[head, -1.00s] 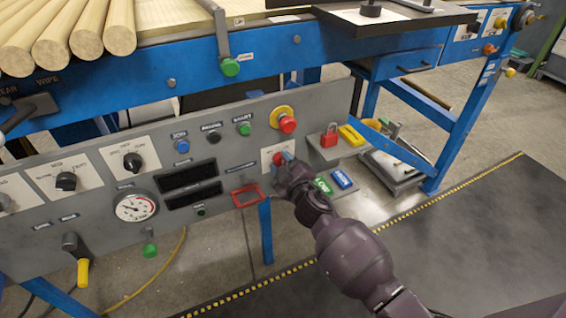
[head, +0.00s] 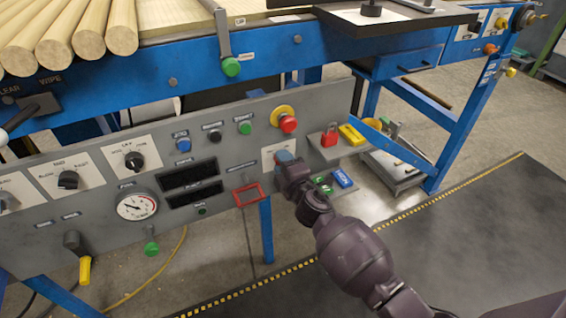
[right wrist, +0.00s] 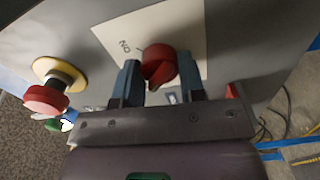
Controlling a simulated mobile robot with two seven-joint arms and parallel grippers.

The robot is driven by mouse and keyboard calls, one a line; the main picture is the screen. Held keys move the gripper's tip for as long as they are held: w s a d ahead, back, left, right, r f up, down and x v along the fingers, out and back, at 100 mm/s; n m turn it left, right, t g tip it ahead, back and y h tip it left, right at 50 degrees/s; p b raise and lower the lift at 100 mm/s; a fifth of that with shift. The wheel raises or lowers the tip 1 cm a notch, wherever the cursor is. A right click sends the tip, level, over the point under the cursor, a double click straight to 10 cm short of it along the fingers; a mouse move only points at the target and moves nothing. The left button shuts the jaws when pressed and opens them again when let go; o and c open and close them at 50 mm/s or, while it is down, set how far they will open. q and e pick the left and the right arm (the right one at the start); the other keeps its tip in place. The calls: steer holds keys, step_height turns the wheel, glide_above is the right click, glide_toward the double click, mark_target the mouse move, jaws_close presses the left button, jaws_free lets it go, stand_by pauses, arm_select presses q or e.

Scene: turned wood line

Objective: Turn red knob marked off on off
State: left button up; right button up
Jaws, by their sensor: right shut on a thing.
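The red knob (right wrist: 158,66) sits on a white label plate (right wrist: 115,32) on the grey control panel (head: 100,227). The word ON shows on the plate, upside down in the right wrist view. My right gripper (right wrist: 159,78) has a blue-grey finger on each side of the knob and is shut on it. In the head view my right gripper (head: 286,163) reaches the plate from the lower right and hides the knob. Any OFF mark is hidden or too small to read.
A red mushroom button on a yellow ring (head: 285,120) is just above the knob. A red square frame (head: 248,194) is at its left. Dark floor mat (head: 440,250) lies below.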

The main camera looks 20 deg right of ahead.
stand_by(0.5)
steer(key=o, duration=0.9)
arm_select(q)
steer(key=shift+s+a+r+p, duration=0.1)
steer(key=shift+p, duration=0.6)
arm_select(e)
steer(key=s, duration=1)
steer(key=shift+s+d, duration=0.2)
steer(key=shift+s, duration=0.2)
